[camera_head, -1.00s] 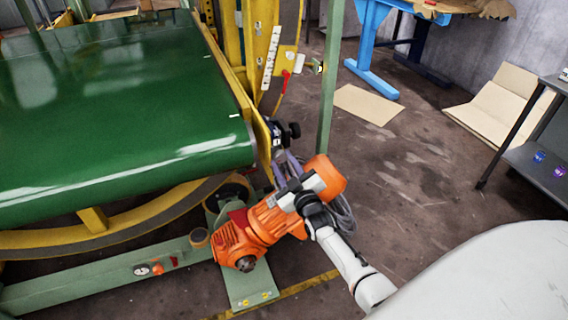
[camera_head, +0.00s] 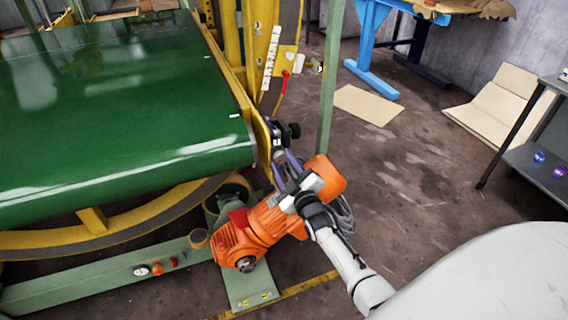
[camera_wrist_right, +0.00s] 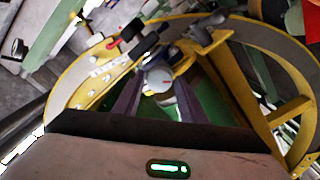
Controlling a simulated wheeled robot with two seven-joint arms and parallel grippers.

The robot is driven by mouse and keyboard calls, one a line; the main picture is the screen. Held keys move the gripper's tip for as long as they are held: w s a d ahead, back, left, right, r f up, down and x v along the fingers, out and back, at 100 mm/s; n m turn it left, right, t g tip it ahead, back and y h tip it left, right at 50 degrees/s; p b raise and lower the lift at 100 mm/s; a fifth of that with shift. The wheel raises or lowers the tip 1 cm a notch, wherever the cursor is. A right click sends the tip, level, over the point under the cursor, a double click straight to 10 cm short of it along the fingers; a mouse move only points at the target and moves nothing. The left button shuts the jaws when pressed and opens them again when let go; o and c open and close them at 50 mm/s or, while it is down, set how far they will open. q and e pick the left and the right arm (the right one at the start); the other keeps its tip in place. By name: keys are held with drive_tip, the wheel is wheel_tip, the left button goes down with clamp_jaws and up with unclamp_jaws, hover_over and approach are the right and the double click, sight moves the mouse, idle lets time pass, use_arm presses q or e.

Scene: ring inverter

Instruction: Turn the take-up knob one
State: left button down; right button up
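A black knob (camera_head: 293,130) sits on the yellow frame at the near right corner of the green belt. My right gripper (camera_head: 283,156) is just below it, its two fingers pointing up at the frame. In the right wrist view, the fingers of the right gripper (camera_wrist_right: 158,90) are spread apart. A round grey cap with a red mark (camera_wrist_right: 159,79) shows between and beyond them; I cannot tell whether they touch it. A dark knob (camera_wrist_right: 131,30) shows further up in that view. I cannot tell which part is the take-up knob. My left gripper is not in view.
An orange motor (camera_head: 243,238) stands close beneath the right arm. A green post (camera_head: 329,90) rises to the right of the knob. The green belt (camera_head: 120,110) fills the left. Flat cardboard (camera_head: 367,104) lies on open floor to the right.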

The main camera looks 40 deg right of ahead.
drive_tip(key=shift+o, duration=1)
drive_tip(key=shift+s, duration=0.15)
use_arm(q)
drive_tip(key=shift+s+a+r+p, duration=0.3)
drive_tip(key=shift+p, duration=0.45)
use_arm(e)
drive_tip(key=v, duration=1)
